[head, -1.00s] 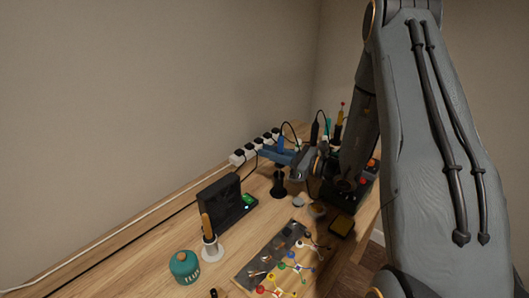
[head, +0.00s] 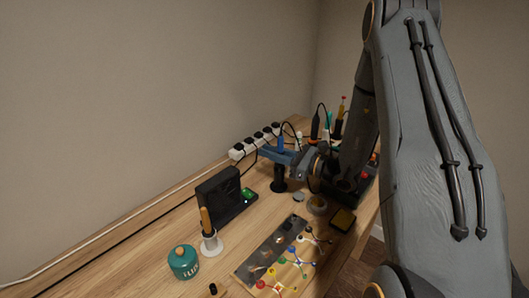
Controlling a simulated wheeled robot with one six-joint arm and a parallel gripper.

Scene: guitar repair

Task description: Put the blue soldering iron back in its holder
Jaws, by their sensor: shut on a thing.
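The blue soldering iron (head: 281,142) stands roughly upright at the back of the bench, with a dark cable arching from its top. My gripper (head: 270,153) is shut on it, reaching in from the right with its bluish fingers across the iron. A black stand with a round foot (head: 278,183), which looks like the holder, is directly below the fingers. The iron's lower part and tip are hidden by my gripper and the stand, so I cannot tell whether the tip is inside.
A white power strip (head: 238,152) with black plugs lies behind. A black box (head: 217,198), an orange-handled tool (head: 205,219) in a white stand (head: 211,245) and a teal can (head: 183,263) stand left. A mat (head: 258,262) with coloured parts lies in front. Upright tools crowd the back right.

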